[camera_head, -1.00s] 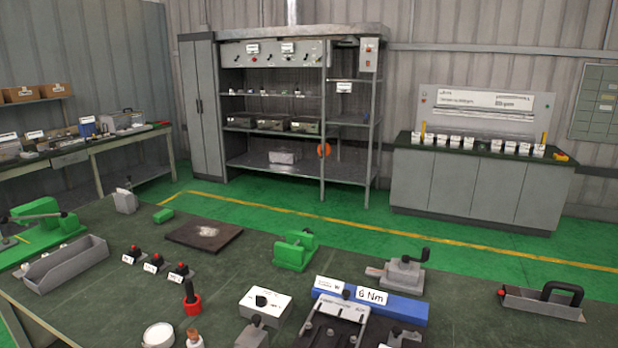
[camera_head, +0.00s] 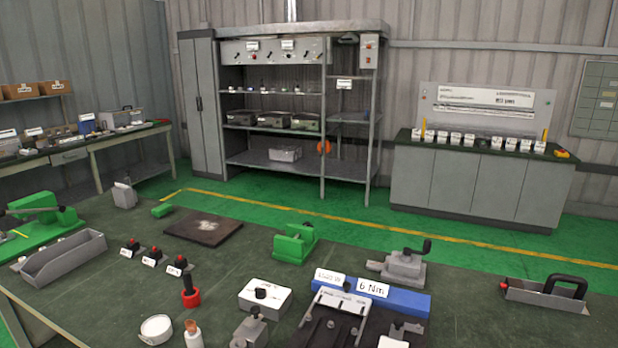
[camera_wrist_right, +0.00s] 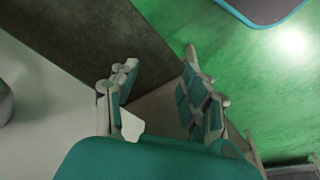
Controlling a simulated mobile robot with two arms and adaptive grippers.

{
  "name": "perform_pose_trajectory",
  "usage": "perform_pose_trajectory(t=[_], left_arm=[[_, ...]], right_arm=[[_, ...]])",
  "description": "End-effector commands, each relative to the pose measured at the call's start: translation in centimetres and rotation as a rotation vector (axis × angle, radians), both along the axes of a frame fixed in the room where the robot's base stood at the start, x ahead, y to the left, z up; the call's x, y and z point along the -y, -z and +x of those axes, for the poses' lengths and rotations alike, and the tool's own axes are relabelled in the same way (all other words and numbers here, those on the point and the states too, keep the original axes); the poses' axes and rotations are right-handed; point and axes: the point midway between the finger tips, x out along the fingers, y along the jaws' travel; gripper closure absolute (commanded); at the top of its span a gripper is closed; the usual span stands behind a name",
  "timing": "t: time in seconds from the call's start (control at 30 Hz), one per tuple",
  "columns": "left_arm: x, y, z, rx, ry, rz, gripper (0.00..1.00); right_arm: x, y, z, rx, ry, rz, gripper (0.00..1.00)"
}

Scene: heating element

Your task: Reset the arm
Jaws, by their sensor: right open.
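My right gripper (camera_wrist_right: 160,100) shows in the right wrist view, with its two teal-padded fingers apart. Nothing is between them. Beyond the fingers are a dark strip and green floor. Neither of my grippers shows in the head view. There, the dark green workbench (camera_head: 130,290) fills the foreground. It bears a blue block with a "6 Nm" label (camera_head: 410,302), a grey device with a black crank handle (camera_head: 404,266), a green fixture (camera_head: 294,243) and a white box with a black knob (camera_head: 266,298).
A dark square plate (camera_head: 204,229), a grey open tray (camera_head: 62,257), a green press (camera_head: 38,220) and a handled grey tray (camera_head: 545,295) also stand on the bench. Behind it are green floor, a metal shelf unit (camera_head: 290,160) and a grey cabinet (camera_head: 470,183).

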Motion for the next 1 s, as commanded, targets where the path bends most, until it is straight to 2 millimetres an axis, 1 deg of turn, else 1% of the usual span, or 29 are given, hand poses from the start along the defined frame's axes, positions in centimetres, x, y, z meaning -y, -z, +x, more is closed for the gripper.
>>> perform_pose_trajectory(t=[0.03,0.07,0.1,0.13,0.17,0.2,0.27,0.3,0.37,0.4,0.5,0.6,0.7,0.83,1.0], left_arm=[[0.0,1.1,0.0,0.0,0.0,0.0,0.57],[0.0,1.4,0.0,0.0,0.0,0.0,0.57],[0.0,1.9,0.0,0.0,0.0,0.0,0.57],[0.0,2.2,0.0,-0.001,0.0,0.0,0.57],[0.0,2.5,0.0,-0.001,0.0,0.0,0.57],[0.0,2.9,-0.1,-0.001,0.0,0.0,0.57],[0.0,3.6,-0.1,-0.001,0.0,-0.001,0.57],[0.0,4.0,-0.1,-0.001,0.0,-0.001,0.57],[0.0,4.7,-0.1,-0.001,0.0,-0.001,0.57],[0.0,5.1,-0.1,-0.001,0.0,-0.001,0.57],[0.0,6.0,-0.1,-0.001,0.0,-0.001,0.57],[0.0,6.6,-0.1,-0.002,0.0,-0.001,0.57],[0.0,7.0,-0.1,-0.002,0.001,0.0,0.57],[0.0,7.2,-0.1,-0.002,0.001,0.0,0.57],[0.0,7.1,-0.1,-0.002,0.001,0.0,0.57]], right_arm=[[0.0,3.8,-0.6,-0.02,-0.002,-0.002,0.54],[0.1,5.8,-0.9,-0.027,-0.004,-0.003,0.54],[0.1,8.4,-1.5,-0.035,-0.006,-0.004,0.54],[0.2,10.3,-2.0,-0.043,-0.007,-0.005,0.54],[0.3,12.1,-2.6,-0.049,-0.008,-0.006,0.54],[0.4,14.5,-3.4,-0.058,-0.01,-0.007,0.54],[0.7,18.0,-5.0,-0.073,-0.014,-0.009,0.54],[0.8,20.2,-6.2,-0.082,-0.016,-0.01,0.54],[1.1,23.3,-8.2,-0.096,-0.019,-0.012,0.54],[1.4,25.2,-9.5,-0.104,-0.021,-0.013,0.54],[2.0,29.0,-13.0,-0.125,-0.026,-0.016,0.54],[2.6,31.6,-16.0,-0.139,-0.03,-0.019,0.54],[3.0,33.0,-18.1,-0.148,-0.033,-0.02,0.54],[3.3,33.6,-19.4,-0.153,-0.035,-0.021,0.54],[3.3,33.6,-19.6,-0.153,-0.036,-0.022,0.54]])
